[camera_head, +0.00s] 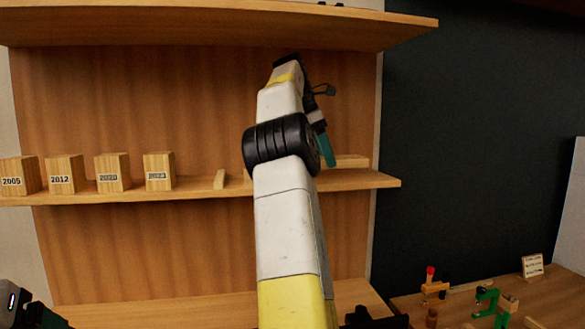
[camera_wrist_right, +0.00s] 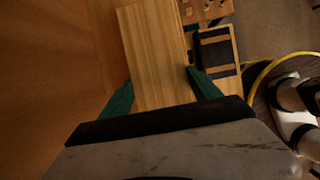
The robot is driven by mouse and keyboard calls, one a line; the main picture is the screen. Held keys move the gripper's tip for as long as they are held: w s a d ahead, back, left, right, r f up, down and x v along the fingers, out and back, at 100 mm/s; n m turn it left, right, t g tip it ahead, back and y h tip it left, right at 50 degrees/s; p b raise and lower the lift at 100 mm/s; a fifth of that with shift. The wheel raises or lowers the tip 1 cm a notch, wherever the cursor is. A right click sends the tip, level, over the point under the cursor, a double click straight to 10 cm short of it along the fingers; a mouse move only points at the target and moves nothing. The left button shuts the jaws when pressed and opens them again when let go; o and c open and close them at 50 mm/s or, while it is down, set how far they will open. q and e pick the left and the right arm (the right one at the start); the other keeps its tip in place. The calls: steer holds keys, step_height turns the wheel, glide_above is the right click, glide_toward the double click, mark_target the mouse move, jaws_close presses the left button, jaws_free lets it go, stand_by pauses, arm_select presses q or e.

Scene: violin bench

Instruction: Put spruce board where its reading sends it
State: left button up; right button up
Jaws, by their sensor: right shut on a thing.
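My right arm reaches up to the shelf in the head view, and its green fingertips (camera_head: 325,150) show beyond the black joint. In the right wrist view my right gripper (camera_wrist_right: 160,95) is shut on a pale, straight-grained board, the spruce board (camera_wrist_right: 153,45), with one green finger on each side. In the head view a pale wooden piece (camera_head: 350,161) shows at shelf height just right of the fingers; I cannot tell whether it is the held board. My arm hides part of the shelf. A dark part of my left arm shows at the lower left, without fingers.
Wooden blocks labelled 2005 (camera_head: 18,176), 2012 (camera_head: 64,174) and two with blurred labels (camera_head: 113,172) (camera_head: 159,171) stand on the shelf (camera_head: 90,194). A small upright wooden piece (camera_head: 219,180) stands right of them. An upper shelf (camera_head: 200,25) overhangs. Clamps (camera_head: 488,301) and a sign (camera_head: 532,265) stand lower right.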

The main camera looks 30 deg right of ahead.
mark_target(323, 168)
steer(key=shift+f, duration=1.7)
steer(key=o, duration=1.6)
steer(key=shift+f, duration=0.15)
steer(key=shift+a+r, duration=0.1)
steer(key=shift+r, duration=0.35)
steer(key=v, duration=0.4)
steer(key=w+a, duration=0.1)
steer(key=a, duration=0.3)
steer(key=w+a, duration=0.1)
steer(key=a, duration=0.2)
steer(key=w+a, duration=0.1)
steer(key=a, duration=0.3)
steer(key=shift+w+a+r, duration=0.15)
steer(key=shift+w+a, duration=0.15)
